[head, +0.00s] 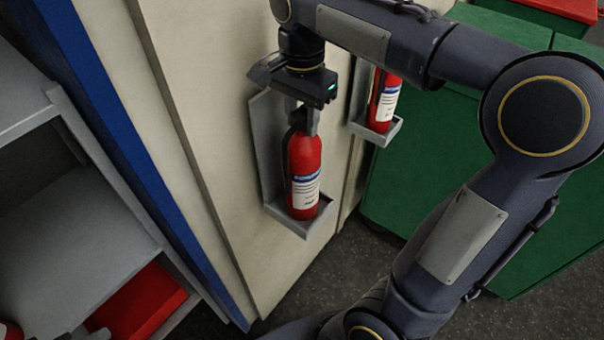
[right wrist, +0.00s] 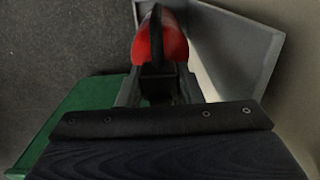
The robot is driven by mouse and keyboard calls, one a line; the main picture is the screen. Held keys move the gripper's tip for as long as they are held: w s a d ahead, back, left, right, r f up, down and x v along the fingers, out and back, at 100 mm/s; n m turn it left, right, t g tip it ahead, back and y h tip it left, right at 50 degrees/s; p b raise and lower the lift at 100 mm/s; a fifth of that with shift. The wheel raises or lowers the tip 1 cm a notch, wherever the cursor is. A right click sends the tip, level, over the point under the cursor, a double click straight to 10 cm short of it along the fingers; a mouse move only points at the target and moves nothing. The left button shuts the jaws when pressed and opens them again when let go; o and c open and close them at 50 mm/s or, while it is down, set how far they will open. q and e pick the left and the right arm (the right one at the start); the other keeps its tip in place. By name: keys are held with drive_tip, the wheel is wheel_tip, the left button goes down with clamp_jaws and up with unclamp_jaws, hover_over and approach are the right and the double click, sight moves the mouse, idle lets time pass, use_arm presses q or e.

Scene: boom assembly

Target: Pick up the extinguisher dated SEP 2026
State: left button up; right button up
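A red extinguisher (head: 304,170) with a white and blue label stands upright in a grey wall bracket (head: 290,222) on the cream panel. A second red extinguisher (head: 383,100) stands in another bracket behind it, partly hidden by my right arm. The dates on both labels are too small to read. My right gripper (head: 308,122) points down at the top of the nearer extinguisher. In the right wrist view, its two fingers (right wrist: 158,92) stand apart on either side of the black handle (right wrist: 154,78), with the red body (right wrist: 172,45) beyond. My left gripper is not in view.
Grey shelves (head: 75,235) with a red box (head: 140,302) stand at the left, beside a blue post (head: 120,130). Green cabinets (head: 400,195) stand behind my right arm. Dark speckled floor (head: 335,290) is open below the brackets.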

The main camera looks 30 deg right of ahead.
clamp_jaws()
idle(0.8)
drive_tip(key=shift+r, duration=0.15)
